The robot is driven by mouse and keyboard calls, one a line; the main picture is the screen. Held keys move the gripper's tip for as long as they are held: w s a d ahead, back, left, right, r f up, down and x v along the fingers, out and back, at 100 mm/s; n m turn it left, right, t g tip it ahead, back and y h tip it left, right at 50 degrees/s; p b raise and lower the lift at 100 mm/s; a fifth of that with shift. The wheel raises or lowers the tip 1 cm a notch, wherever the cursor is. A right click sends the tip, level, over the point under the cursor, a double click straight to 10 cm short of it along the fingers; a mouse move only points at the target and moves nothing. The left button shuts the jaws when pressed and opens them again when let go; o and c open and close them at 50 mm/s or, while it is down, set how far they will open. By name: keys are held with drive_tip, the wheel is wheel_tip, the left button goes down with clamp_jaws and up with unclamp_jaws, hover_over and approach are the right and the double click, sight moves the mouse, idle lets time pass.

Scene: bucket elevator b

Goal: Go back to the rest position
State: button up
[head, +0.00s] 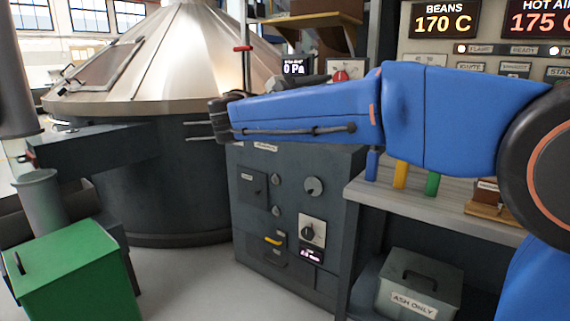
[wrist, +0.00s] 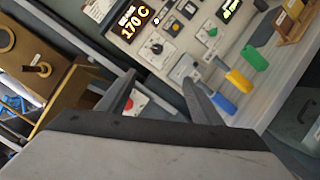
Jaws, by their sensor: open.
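My blue arm reaches across the head view from the right, and its end lies in front of the grey cabinet and the metal cone-topped vessel. My gripper (wrist: 160,92) shows in the wrist view with its two dark fingers spread apart and nothing between them. In the head view the gripper is at the arm's left end, small and partly hidden by the wrist. Beyond the fingers, the wrist view shows a control panel (wrist: 165,35) and blue, yellow and green handles (wrist: 238,80) on a bench.
The grey cabinet (head: 258,215) with knobs stands below the arm. The bench (head: 460,205) is at right, with an ash box (head: 420,285) beneath it. A green bin (head: 70,275) is at lower left. The cone-topped vessel (head: 150,85) stands behind. Some floor (head: 195,285) is clear.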

drive_tip(key=s+d+f+m+g+y, duration=0.2)
drive_tip(key=s+d+f+g+y, duration=0.1)
drive_tip(key=s+d+f, duration=0.55)
drive_tip(key=s+d+f+m+g+y, duration=0.1)
drive_tip(key=s+d+f+g+y, duration=0.3)
drive_tip(key=d+f, duration=0.75)
drive_tip(key=s+a+f+m+t+y, duration=0.1)
drive_tip(key=s+f+m+y, duration=0.8)
drive_tip(key=s+f, duration=1)
drive_tip(key=shift+s+a, duration=0.15)
drive_tip(key=shift+s, duration=0.8)
